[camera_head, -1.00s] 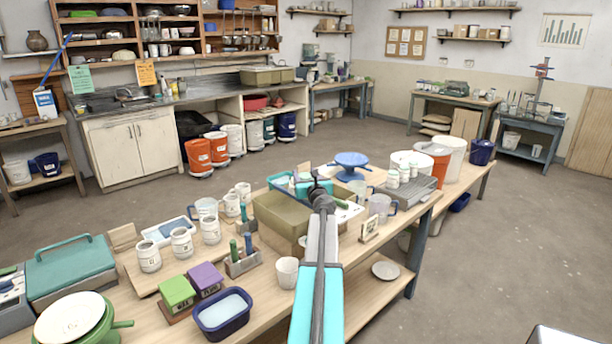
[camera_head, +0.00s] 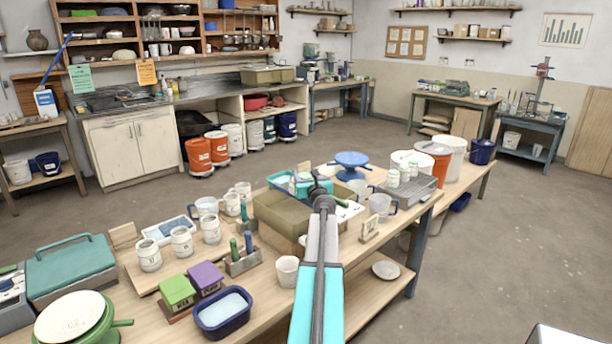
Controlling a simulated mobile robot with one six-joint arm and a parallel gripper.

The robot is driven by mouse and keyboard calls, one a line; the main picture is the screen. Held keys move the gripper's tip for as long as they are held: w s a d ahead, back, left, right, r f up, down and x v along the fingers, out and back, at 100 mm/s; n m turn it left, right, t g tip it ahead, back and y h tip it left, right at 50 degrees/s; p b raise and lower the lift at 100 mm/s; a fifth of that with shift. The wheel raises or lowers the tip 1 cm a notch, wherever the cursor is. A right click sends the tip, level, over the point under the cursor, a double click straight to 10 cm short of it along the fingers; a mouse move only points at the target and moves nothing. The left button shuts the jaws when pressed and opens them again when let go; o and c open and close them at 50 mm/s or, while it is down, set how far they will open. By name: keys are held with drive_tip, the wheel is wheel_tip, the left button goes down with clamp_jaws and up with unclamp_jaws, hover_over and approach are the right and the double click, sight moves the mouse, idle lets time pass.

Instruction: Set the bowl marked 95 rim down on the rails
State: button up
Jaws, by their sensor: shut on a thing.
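My gripper (camera_head: 318,190) is at the far end of my arm, over the olive tub (camera_head: 276,205) in the middle of the bench. My wrist hides most of its fingers. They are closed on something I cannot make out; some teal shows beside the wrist. A teal tray-like frame (camera_head: 282,181) lies at the tub's far side; I cannot tell whether it carries the rails. No mark 95 is readable. A cream round piece (camera_head: 68,316) with an unclear mark sits on a green stand at the lower left.
White marked jars (camera_head: 149,256), a blue tub (camera_head: 222,312), a green box (camera_head: 177,291) and a purple box (camera_head: 205,277) stand left of my arm. A pale cup (camera_head: 287,271) is close beside it. A blue stand (camera_head: 351,161) and buckets (camera_head: 434,158) are behind.

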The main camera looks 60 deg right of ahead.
drive_tip(key=shift+f+b, duration=0.3)
idle(0.5)
drive_tip(key=o, duration=1.4)
drive_tip(key=b+v, duration=0.2)
drive_tip(key=v, duration=1.2)
drive_tip(key=shift+d+r, duration=0.1)
drive_tip(key=shift+r, duration=0.1)
